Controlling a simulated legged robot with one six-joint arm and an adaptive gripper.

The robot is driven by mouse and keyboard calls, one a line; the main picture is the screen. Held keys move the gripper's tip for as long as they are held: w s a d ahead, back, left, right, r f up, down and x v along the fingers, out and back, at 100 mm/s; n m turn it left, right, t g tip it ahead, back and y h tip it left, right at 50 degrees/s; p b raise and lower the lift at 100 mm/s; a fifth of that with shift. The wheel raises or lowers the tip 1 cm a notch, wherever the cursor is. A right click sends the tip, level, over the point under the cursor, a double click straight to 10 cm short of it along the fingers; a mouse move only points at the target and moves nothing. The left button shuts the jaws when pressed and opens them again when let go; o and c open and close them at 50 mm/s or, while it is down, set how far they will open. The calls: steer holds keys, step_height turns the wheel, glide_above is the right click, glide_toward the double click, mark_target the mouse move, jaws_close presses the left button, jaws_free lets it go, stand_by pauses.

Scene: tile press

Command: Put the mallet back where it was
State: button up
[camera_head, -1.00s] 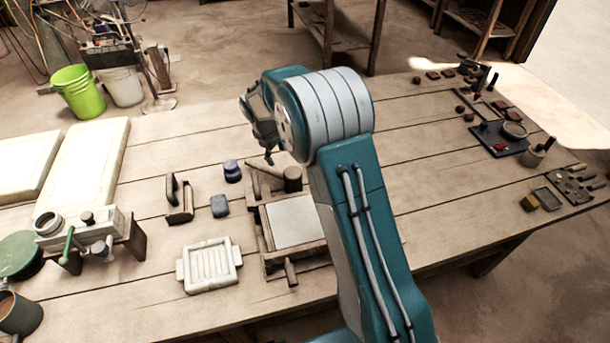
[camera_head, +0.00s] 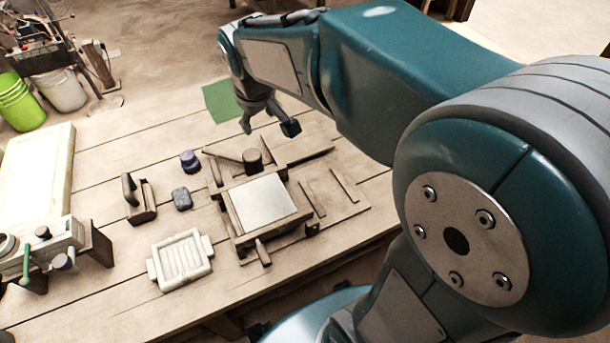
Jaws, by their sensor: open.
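What looks like the mallet (camera_head: 253,161) has a dark round head and a wooden handle pointing left. It lies at the back of the wooden tile press (camera_head: 232,215), whose pale square plate faces up. My gripper (camera_head: 268,128) is open and empty, fingers pointing down. In the picture it shows just above and behind the mallet head, apart from it. I cannot tell its exact height over the table.
A green sheet (camera_head: 222,102) lies behind. My arm hides the table's right side.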

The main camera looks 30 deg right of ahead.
steer(key=s+r+m+t, duration=0.1)
steer(key=s+m+t, duration=0.1)
steer(key=s, duration=1.6)
steer(key=shift+d+r+m+y, duration=0.3)
steer(key=shift+d+m+y, duration=0.15)
steer(key=shift+m, duration=0.45)
steer(key=shift+d, duration=0.1)
